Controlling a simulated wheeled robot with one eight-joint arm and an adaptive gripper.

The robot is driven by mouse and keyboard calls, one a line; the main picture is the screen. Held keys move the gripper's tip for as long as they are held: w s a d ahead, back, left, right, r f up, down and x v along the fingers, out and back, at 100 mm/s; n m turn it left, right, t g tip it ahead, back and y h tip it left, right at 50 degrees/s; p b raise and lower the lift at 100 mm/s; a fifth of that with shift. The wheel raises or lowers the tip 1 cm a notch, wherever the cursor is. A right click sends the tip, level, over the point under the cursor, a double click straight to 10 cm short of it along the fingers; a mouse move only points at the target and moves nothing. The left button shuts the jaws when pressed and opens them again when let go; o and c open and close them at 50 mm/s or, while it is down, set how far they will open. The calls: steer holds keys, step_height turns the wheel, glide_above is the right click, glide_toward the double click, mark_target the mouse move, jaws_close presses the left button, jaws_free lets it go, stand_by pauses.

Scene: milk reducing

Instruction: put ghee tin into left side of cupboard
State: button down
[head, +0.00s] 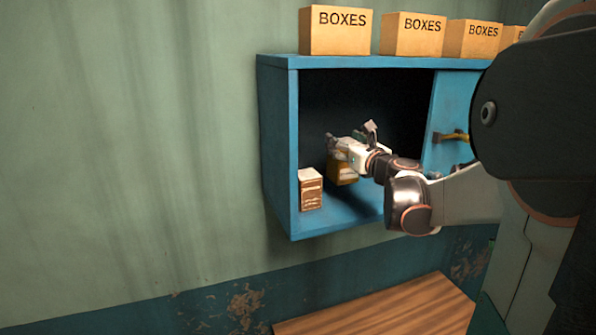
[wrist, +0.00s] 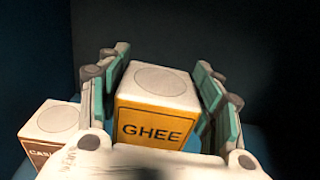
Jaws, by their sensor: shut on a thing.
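The ghee tin (wrist: 158,108) is a yellow-orange box with a white top and "GHEE" on its side. My gripper (wrist: 162,90) has its green-padded fingers on both sides of the tin and is shut on it. In the head view, my gripper (head: 343,148) is inside the open left part of the blue cupboard (head: 278,150), with the yellow tin (head: 345,174) below it. The tin is upright, near the cupboard floor; I cannot tell whether it touches.
A small brown-and-white box (head: 311,190) stands at the cupboard's left front; it also shows in the wrist view (wrist: 58,120), left of my gripper. A blue door (head: 449,115) with a brass handle (head: 452,136) is at the right. Several cardboard boxes (head: 335,32) stand on top.

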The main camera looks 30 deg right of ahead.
mark_target(343, 163)
steer(key=f, duration=0.1)
steer(key=f+b, duration=0.1)
steer(key=shift+w+d+f, duration=0.1)
steer(key=shift+w+f, duration=0.25)
steer(key=shift+s+f+b, duration=0.25)
steer(key=shift+f+b, duration=0.15)
steer(key=shift+f, duration=0.15)
step_height(343, 163, down, 3)
steer(key=shift+w+r+b, duration=0.15)
steer(key=shift+r+b, duration=0.05)
steer(key=shift+b, duration=0.55)
steer(key=shift+r, duration=0.15)
steer(key=c, duration=0.5)
jaws_free()
